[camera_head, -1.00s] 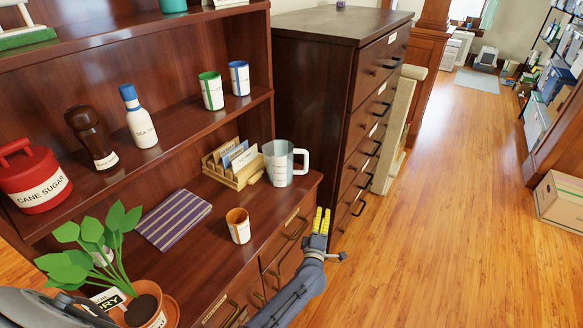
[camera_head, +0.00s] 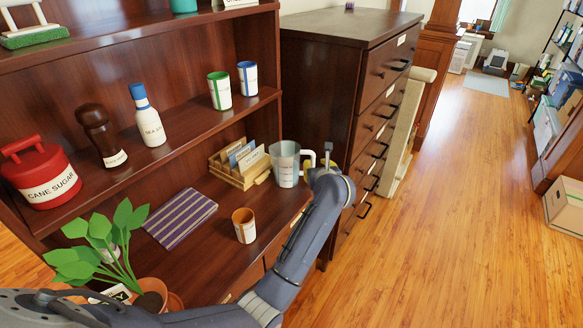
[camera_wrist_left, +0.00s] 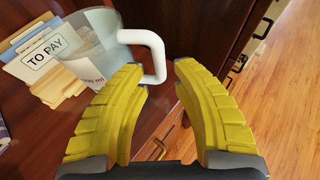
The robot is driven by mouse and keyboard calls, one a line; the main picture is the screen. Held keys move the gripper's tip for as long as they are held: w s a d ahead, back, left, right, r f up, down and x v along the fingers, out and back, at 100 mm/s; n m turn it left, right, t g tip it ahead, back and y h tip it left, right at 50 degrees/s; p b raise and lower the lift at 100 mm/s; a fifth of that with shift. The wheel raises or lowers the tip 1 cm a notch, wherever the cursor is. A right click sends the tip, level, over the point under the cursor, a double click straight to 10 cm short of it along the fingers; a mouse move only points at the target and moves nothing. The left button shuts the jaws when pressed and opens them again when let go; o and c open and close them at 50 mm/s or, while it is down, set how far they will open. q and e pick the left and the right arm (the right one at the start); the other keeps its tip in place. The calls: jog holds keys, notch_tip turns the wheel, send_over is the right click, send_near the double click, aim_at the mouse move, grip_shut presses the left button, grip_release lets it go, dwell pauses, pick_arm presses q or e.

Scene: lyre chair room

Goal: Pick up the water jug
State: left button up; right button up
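The water jug (camera_head: 286,164), a clear jug with a white handle, stands upright on the cabinet counter. The jug (camera_wrist_left: 98,42) also shows in the left wrist view, its handle (camera_wrist_left: 156,52) pointing toward my gripper. My left gripper (camera_wrist_left: 160,72) is open, its yellow fingers apart. The handle's outer side lies just ahead of and partly between the fingertips; contact cannot be told. In the head view my left gripper (camera_head: 321,160) is at the handle side of the jug, its fingers mostly hidden by the wrist. My right gripper is not in view.
A wooden letter holder (camera_head: 240,166) stands just left of the jug. An orange cup (camera_head: 244,226), a striped notebook (camera_head: 181,218) and a potted plant (camera_head: 110,240) are on the counter. A dark drawer cabinet (camera_head: 335,90) stands to the right.

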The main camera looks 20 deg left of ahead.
aim_at(313, 162)
pick_arm(q)
jog(key=shift+x, duration=3)
jog(key=shift+o, duration=0.3)
grip_shut()
jog(key=shift+r, duration=0.1)
